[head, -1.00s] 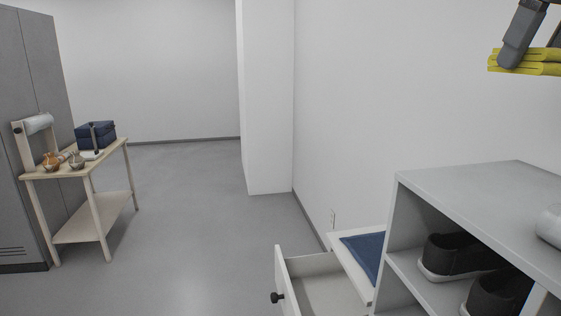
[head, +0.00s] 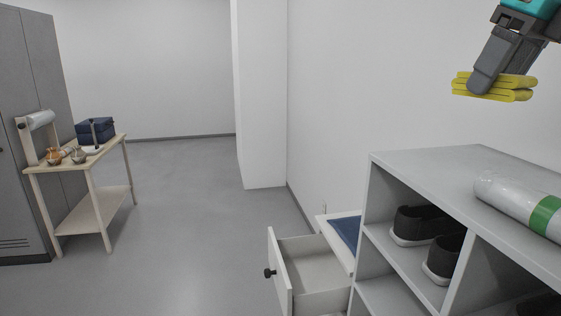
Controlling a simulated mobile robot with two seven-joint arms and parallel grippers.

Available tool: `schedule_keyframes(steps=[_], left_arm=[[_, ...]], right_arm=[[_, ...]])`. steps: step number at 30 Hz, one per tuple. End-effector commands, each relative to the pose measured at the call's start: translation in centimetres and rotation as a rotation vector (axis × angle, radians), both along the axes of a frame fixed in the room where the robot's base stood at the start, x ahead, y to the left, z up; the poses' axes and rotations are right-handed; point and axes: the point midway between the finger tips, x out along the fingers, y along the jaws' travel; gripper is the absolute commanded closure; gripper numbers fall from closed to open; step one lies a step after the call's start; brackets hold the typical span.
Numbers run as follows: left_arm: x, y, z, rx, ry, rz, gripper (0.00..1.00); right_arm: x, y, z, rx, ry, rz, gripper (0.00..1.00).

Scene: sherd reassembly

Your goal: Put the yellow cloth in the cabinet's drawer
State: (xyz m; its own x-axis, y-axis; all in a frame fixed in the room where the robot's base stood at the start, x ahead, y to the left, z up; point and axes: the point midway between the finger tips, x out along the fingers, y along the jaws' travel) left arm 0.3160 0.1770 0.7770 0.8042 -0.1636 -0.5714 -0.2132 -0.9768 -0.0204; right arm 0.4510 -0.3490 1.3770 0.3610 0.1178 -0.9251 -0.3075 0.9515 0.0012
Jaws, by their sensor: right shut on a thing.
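The yellow cloth (head: 522,95) is a folded stack at the upper right of the head view. My right gripper (head: 486,86) is shut on it and holds it in the air, above the grey shelf unit. The cabinet's drawer (head: 312,262) is pulled open at the lower middle, left of the shelf unit. The part of its inside that shows is bare. The black knob (head: 269,273) is on its white front. The cloth is above and to the right of the drawer. My left gripper is not in view.
The grey shelf unit (head: 430,166) stands between the cloth and the drawer, with dark shoes (head: 420,223) inside and a white-and-green roll (head: 518,205) on top. A blue cushion (head: 346,230) lies behind the drawer. A wooden table (head: 100,157) stands far left. The middle floor is clear.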

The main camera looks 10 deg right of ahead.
Motion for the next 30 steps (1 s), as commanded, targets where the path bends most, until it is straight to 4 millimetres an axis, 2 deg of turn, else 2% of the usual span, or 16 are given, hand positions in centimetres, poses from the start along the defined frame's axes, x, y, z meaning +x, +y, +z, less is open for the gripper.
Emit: schedule_keyframes(steps=[9,15,23,30], left_arm=[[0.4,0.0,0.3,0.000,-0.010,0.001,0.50],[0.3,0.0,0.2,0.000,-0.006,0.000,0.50],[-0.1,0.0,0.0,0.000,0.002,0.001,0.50],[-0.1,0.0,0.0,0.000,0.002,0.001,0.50]], right_arm=[[1.5,4.3,-6.9,0.010,0.006,0.607,0.64],[1.7,7.0,-11.4,0.012,0.006,1.034,0.64],[0.8,10.6,-17.1,0.015,0.008,1.614,0.64],[-1.1,13.8,-22.0,0.014,0.006,2.156,0.64]])
